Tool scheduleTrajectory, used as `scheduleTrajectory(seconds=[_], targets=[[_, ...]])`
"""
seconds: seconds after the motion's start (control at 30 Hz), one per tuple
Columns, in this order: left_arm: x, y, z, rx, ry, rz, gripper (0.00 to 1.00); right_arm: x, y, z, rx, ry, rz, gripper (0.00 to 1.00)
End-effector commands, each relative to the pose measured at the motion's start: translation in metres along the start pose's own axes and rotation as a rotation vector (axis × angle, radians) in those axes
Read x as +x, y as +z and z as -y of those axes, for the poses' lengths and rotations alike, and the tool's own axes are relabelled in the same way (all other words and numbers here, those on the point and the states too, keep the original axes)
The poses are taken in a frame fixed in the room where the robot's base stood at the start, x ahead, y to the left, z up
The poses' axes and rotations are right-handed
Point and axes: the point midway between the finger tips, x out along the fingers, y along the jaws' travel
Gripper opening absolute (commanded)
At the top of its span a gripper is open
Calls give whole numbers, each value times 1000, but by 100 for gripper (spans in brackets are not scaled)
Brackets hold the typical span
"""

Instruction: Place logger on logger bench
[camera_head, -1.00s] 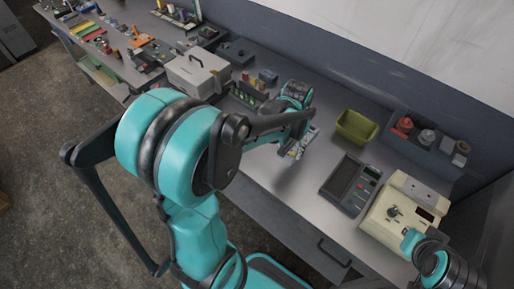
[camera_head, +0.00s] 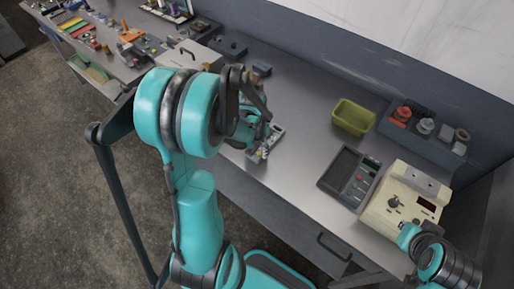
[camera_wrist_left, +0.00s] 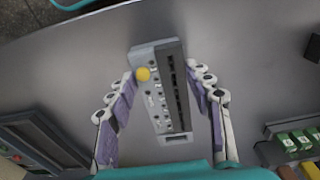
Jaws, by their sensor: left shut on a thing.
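The logger, a grey box with a yellow knob and a row of dark slots (camera_wrist_left: 160,90), is between the fingers of my left gripper (camera_wrist_left: 165,108) in the left wrist view. In the head view the left gripper (camera_head: 262,140) is shut on the logger (camera_head: 262,154) near the bench's front edge; my arm hides part of both. I cannot tell whether the logger touches the grey metal bench (camera_head: 300,130). My right gripper (camera_head: 408,238) is at the front of a beige instrument box (camera_head: 400,200); its fingers are not clear.
A dark grey tray-like device (camera_head: 350,177) lies left of the beige box. A yellow-green bin (camera_head: 353,117) and a dark rack with several pots (camera_head: 420,135) stand at the back. A pale case (camera_head: 190,55) is behind my left arm. Bench between logger and bin is clear.

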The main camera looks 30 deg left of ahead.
Motion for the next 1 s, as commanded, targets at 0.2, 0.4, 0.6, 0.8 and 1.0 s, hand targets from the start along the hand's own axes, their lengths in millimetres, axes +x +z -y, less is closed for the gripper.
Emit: scheduleTrajectory(seconds=[0.2,0.4,0.6,0.8,1.0], targets=[[1,0,0,0,0,-1,19,1,1,0,0,0,0,0],[2,0,0,0,0,0,72,2,1,0,0,0,0,0],[2,0,0,0,0,0,72,2,1,0,0,0,0,0],[-11,0,0,0,0,0,72,-4,-3,0,0,0,0,0],[-54,0,0,-1,0,0,72,-15,-11,0,0,0,0,0]])
